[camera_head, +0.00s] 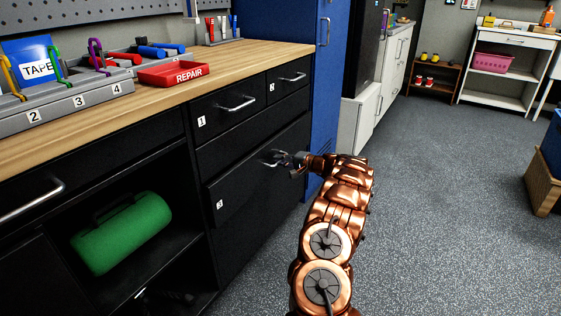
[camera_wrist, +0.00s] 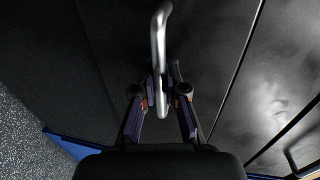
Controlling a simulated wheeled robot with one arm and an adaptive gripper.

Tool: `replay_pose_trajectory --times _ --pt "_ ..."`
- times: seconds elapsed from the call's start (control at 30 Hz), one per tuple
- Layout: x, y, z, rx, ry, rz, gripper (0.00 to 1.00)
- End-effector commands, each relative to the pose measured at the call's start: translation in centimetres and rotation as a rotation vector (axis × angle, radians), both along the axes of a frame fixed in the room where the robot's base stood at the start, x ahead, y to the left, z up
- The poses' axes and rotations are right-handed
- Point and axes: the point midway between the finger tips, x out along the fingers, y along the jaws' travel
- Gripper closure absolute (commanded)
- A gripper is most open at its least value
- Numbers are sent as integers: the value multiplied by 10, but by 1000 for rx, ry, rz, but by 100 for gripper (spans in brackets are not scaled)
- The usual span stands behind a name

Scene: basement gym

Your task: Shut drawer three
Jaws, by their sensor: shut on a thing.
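Drawer three (camera_head: 250,185) is the wide black drawer front with a small "3" label, below the two upper drawers of the workbench. Its front appears to stand a little out from the cabinet face; how far is hard to tell. My gripper (camera_head: 290,160) reaches it from the right and is shut on the drawer's metal handle (camera_head: 270,153). In the wrist view, the silver handle (camera_wrist: 161,35) runs between the two fingers of my gripper (camera_wrist: 161,100), which close on its lower part. The drawer's inside is hidden.
Drawer one (camera_head: 225,112) and drawer two (camera_head: 288,80) above look shut. A green cylinder (camera_head: 122,235) lies in the open shelf at left. A red "REPAIR" tray (camera_head: 157,79) sits on the worktop. A blue locker (camera_head: 325,90) stands beyond the bench.

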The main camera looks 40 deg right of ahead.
Motion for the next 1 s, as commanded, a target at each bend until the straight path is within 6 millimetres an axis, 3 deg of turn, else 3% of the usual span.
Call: replay_pose_trajectory --times 0.37,0.7,1.0 --pt "1 0 -1 0 1 1 100" --pt "22 7 -1 -1 1 1 100" --pt "26 9 0 -1 0 1 100"
